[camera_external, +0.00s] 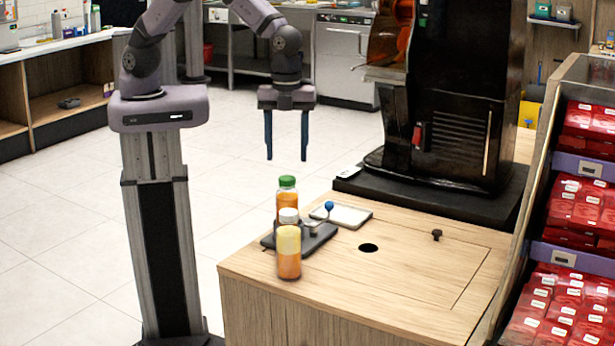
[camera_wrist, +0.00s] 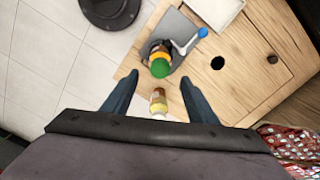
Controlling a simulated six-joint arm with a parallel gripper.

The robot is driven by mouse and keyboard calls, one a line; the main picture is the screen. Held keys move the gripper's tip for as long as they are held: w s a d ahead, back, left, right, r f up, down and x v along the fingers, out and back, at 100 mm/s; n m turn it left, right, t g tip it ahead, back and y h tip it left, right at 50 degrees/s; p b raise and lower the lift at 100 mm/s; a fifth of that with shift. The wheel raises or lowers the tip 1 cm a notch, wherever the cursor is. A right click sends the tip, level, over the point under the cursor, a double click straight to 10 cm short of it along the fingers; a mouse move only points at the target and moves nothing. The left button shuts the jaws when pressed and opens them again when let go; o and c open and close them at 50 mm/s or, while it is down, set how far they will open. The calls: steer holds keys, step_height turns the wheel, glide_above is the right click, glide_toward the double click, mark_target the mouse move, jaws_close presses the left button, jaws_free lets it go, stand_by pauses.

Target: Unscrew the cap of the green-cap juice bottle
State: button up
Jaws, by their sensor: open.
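The green-cap juice bottle (camera_external: 287,205) holds orange juice and stands upright on the dark base of a small fixture (camera_external: 318,239) at the counter's left edge. Its green cap (camera_external: 287,181) is on the bottle. A white-cap bottle (camera_external: 289,248) of yellow-orange juice stands in front and covers its lower part. My gripper (camera_external: 287,152) points down, open and empty, above the green cap and apart from it. In the wrist view the green cap (camera_wrist: 160,68) lies beyond my fingertips (camera_wrist: 160,88), and the white-cap bottle (camera_wrist: 158,102) shows between my fingers.
A blue-knobbed lever (camera_external: 329,206) rises beside the bottles, near a white tray (camera_external: 341,215). The wooden counter (camera_external: 400,275) has a round hole (camera_external: 368,248) and a small black knob (camera_external: 437,235). A black juicer machine (camera_external: 450,110) stands behind. Red packs fill the right-hand shelf (camera_external: 580,200).

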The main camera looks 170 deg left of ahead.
mark_target(287, 178)
steer(key=shift+f+p, duration=0.75)
steer(key=shift+f, duration=2.1)
steer(key=c, duration=1.3)
steer(key=n, duration=0.4)
steer(key=shift+r+n+p, duration=0.1)
steer(key=shift+n+p, duration=0.2)
steer(key=shift+p, duration=0.1)
steer(key=shift+n, duration=0.3)
steer(key=n, duration=0.5)
steer(key=shift+p, duration=0.35)
steer(key=shift+n, duration=0.3)
